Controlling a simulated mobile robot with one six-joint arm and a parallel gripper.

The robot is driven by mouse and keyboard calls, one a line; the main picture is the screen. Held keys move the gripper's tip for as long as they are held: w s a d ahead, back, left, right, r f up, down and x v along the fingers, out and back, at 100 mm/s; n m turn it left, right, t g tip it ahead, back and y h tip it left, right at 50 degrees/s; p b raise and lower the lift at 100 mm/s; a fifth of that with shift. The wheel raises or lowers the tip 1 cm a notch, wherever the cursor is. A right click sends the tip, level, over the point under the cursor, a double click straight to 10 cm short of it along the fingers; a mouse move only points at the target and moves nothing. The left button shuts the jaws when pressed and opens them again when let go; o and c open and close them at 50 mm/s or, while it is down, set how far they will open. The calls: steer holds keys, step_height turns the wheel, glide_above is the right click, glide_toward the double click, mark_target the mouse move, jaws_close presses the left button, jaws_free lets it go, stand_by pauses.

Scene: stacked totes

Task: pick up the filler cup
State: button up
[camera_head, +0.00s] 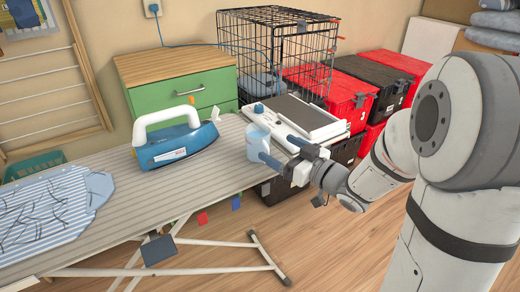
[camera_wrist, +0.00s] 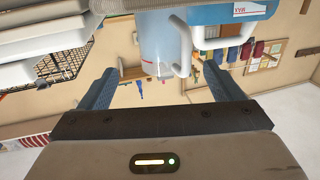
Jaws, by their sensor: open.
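The filler cup (camera_head: 257,143) is pale translucent blue and stands upright at the right end of the ironing board. In the wrist view the cup (camera_wrist: 160,42) appears upside down, with its white handle (camera_wrist: 183,50) on the right. My gripper (camera_head: 281,152) is open at the cup's right side in the head view. In the wrist view the blue fingers of my gripper (camera_wrist: 158,76) are spread, and the cup lies ahead in the gap. I cannot tell how far the cup is between the fingertips.
A blue and white iron (camera_head: 178,142) stands left of the cup on the ironing board (camera_head: 150,200). A striped shirt (camera_head: 45,210) lies further left. A white and grey tray-like unit (camera_head: 298,118) is close behind my gripper. A wire crate (camera_head: 275,50) and red boxes (camera_head: 335,98) stand behind.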

mark_target(267, 142)
steer(key=b+x, duration=0.1)
steer(key=x, duration=0.5)
steer(key=shift+a, duration=0.2)
steer(key=shift+c, duration=0.2)
steer(key=c, duration=1.2)
